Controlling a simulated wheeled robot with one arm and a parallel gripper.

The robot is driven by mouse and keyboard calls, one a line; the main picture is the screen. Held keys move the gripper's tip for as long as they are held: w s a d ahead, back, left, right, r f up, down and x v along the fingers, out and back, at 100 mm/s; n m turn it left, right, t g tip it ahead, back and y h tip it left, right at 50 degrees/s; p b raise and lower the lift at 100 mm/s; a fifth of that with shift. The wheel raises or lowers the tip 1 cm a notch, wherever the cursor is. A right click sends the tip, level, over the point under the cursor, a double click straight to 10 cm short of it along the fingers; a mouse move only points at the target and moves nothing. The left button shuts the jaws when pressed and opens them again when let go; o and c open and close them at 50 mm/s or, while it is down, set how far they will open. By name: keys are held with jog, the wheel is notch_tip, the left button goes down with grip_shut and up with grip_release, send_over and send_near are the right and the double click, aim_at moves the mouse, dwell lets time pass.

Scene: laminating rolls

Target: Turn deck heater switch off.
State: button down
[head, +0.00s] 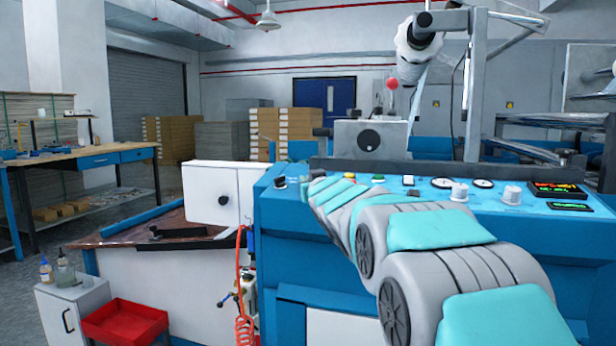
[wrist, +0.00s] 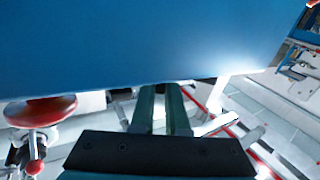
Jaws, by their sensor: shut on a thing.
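The blue control panel (head: 330,170) of the machine runs across the head view, with its switches and knobs along the top. My gripper is at the left part of this panel at the end of my arm, and my own wrist largely hides it in the head view. In the wrist view my gripper (wrist: 161,106) shows two dark green fingers with a narrow gap between them. Their tips run behind the edge of a blue surface (wrist: 150,40), so the thing between them is hidden. I cannot make out the deck heater switch or its setting.
A black knob (head: 280,183) stands left of my gripper. A green button (head: 350,175), a yellow button (head: 378,177), gauges (head: 442,183), pale knobs (head: 459,191) and a red digital display (head: 556,189) line the panel. A red ball-topped part (head: 392,84) rises behind.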

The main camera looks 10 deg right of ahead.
jog(key=shift+f, duration=0.45)
jog(key=c, duration=0.9)
grip_release()
jog(key=shift+w, duration=0.1)
jog(key=shift+r, duration=0.2)
jog(key=shift+s+d+r, duration=0.1)
jog(key=shift+s+r, duration=0.05)
jog(key=shift+s, duration=0.65)
jog(key=s, duration=0.6)
jog(key=shift+s+d+f+b, duration=0.15)
jog(key=shift+f+b, duration=0.05)
jog(key=shift+b, duration=0.2)
